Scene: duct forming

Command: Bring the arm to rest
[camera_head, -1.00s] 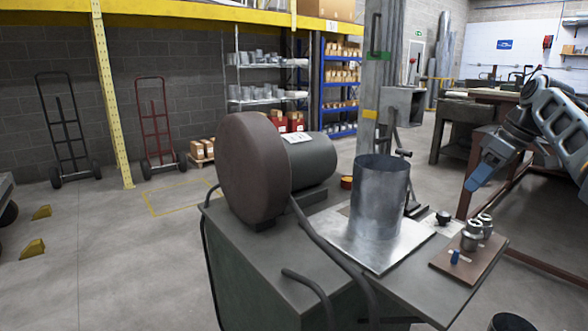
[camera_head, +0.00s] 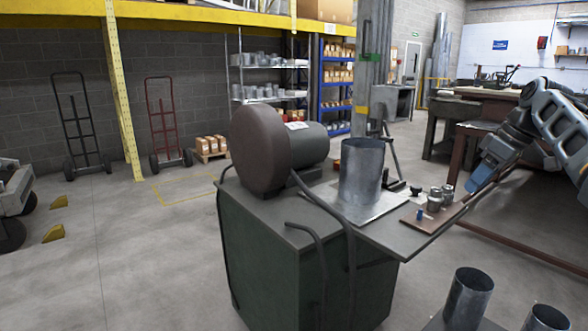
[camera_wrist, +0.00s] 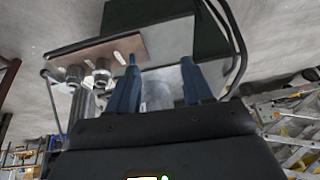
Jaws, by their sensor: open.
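My gripper (camera_head: 484,176) is at the right in the head view, to the right of the machine bench, with my arm reaching in from the right edge. In the wrist view my gripper (camera_wrist: 160,75) shows two blue fingers spread apart with nothing between them. A sheet-metal cylinder (camera_head: 361,172) stands upright on a flat metal plate (camera_head: 338,207) on the bench. A brown board (camera_head: 428,222) with small metal fittings (camera_head: 440,196) and a blue piece (camera_head: 420,214) lies at the bench's right end. The gripper appears apart from these things.
The green bench (camera_head: 275,265) carries a large round machine (camera_head: 258,150). Two more metal cylinders stand low at the front right, one of them upright on a plate (camera_head: 468,298). A brown-legged table (camera_head: 480,140) stands behind my arm.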

